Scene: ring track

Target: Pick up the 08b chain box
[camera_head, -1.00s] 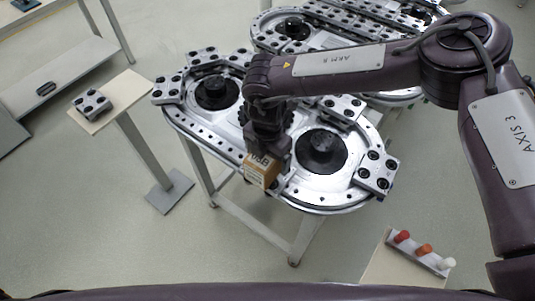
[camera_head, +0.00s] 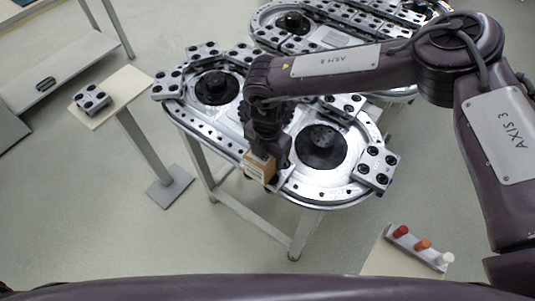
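The small cardboard-brown chain box (camera_head: 259,167) sits at the near rim of the ring track (camera_head: 330,188), between its two round dark hubs. My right gripper (camera_head: 268,158) comes down from above, right at the box, and covers its top and back. A dark finger shows at the box's right side. The fingertips are mostly hidden, so I cannot tell whether they are closed on the box. I see no clear gap between the box and the track. My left gripper is not in view.
Metal blocks with dark holes, such as one at the right (camera_head: 376,167), line the track. A small stand (camera_head: 112,88) at left holds another block. A small table (camera_head: 378,268) at lower right carries red, orange and white pegs. Open floor lies in front.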

